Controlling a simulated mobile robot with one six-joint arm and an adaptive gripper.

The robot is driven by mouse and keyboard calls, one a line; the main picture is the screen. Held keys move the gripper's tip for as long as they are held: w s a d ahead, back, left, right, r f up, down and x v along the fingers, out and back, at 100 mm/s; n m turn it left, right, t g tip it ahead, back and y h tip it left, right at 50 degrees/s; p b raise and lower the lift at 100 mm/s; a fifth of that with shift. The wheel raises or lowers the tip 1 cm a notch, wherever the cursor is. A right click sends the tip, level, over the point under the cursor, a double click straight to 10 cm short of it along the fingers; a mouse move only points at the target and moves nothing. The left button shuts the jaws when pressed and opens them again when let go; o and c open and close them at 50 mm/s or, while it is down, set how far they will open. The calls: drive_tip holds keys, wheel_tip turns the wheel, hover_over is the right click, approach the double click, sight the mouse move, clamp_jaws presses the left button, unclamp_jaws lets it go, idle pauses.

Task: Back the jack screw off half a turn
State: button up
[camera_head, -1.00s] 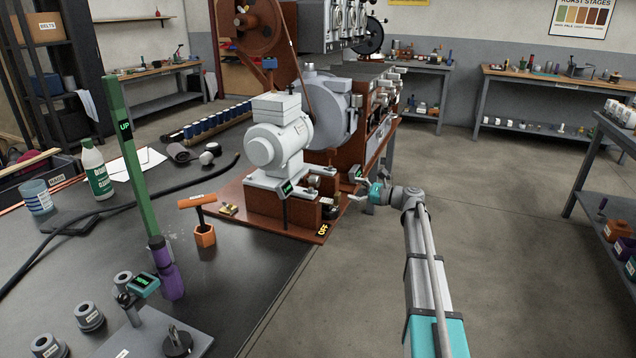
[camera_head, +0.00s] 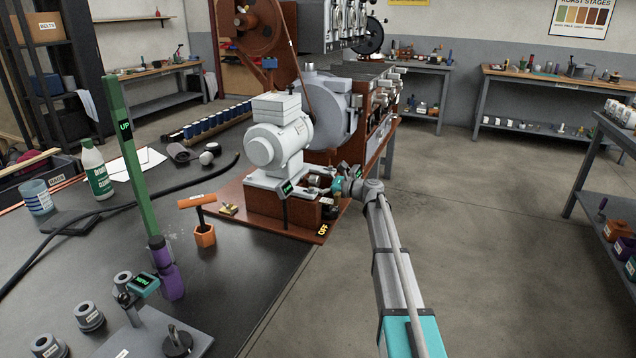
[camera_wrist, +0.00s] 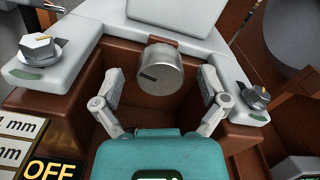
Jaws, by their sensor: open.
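The jack screw's round metal knob (camera_wrist: 160,70) sits in a brown recess under the grey motor foot in the wrist view. In the head view my gripper (camera_head: 333,190) is at the right end of the motor base, and the knob cannot be made out clearly there. The grey motor (camera_head: 278,135) stands on its brown base.
A hex bolt head (camera_wrist: 40,46) with a yellow mark is on the left foot, and a darker bolt (camera_wrist: 256,95) is on the right foot. An OFF label (camera_wrist: 50,169) lies at lower left. An orange T-handle tool (camera_head: 204,236) stands on the dark bench. The floor at right is clear.

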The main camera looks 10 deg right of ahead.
drive_tip(key=shift+w+a, duration=0.15)
drive_tip(key=shift+a, duration=0.05)
drive_tip(key=c, duration=1.1)
drive_tip(key=shift+c, duration=0.2)
drive_tip(key=shift+n, duration=0.6)
drive_tip(key=shift+n, duration=3.2)
